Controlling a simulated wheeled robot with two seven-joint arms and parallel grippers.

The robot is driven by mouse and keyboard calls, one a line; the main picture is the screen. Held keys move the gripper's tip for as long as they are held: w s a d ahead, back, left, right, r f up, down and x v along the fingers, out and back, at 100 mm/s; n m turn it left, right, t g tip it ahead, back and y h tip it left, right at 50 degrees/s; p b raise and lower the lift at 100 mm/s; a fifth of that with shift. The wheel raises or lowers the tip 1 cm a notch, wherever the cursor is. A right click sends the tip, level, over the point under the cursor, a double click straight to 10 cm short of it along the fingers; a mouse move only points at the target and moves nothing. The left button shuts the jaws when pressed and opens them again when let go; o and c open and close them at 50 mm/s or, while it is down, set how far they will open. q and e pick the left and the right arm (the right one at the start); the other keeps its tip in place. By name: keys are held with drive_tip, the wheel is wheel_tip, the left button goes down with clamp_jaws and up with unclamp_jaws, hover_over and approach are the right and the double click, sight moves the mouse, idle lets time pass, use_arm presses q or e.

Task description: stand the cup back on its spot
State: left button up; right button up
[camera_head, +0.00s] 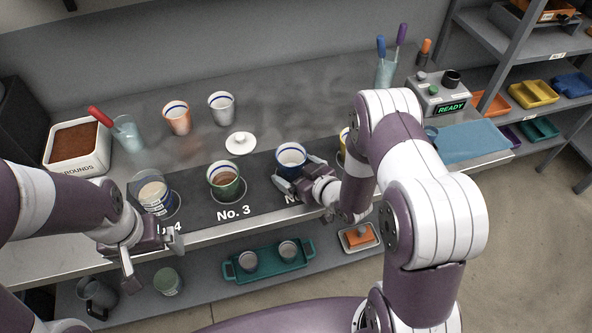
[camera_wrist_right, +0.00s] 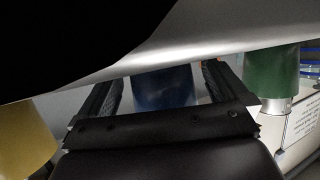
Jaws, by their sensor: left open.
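A blue cup (camera_head: 291,158) with a white inside and a blue inner band is upright at the dark mat, right of the No. 3 spot; the label by it is mostly hidden. My right gripper (camera_head: 306,180) is at the cup's near right side. In the right wrist view the blue cup (camera_wrist_right: 165,88) is between the two fingers (camera_wrist_right: 163,90), with narrow gaps visible on both sides, so the gripper looks open around it. Whether the cup touches the mat is hard to tell. My left gripper (camera_head: 148,260) is open and empty at the counter's front edge.
A green cup (camera_head: 224,182) stands at No. 3 and a pale-filled cup (camera_head: 152,190) at No. 4. A yellow cup (camera_head: 344,137) is mostly behind my right arm. A white lid (camera_head: 240,143), an orange cup (camera_head: 177,118) and a white cup (camera_head: 221,107) are behind the mat.

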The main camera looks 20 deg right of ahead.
drive_tip(key=shift+r, duration=0.2)
drive_tip(key=v, duration=1.1)
drive_tip(key=shift+s+d+p, duration=0.15)
drive_tip(key=shift+p, duration=0.25)
drive_tip(key=shift+s+d+r, duration=0.1)
drive_tip(key=shift+d, duration=0.1)
drive_tip(key=d+g+h, duration=0.1)
drive_tip(key=w+g+h, duration=0.1)
drive_tip(key=d+g+h, duration=0.1)
drive_tip(key=shift+w+d+r, duration=0.25)
drive_tip(key=shift+d+r, duration=0.05)
drive_tip(key=s+a+r+m+g+h, duration=0.2)
drive_tip(key=s+r+g, duration=0.5)
drive_tip(key=s, duration=0.4)
drive_tip(key=a+m, duration=0.1)
drive_tip(key=m, duration=0.1)
drive_tip(key=shift+a+r+m+g, duration=0.2)
drive_tip(key=shift+r+m+g, duration=0.1)
drive_tip(key=shift+m+g, duration=0.1)
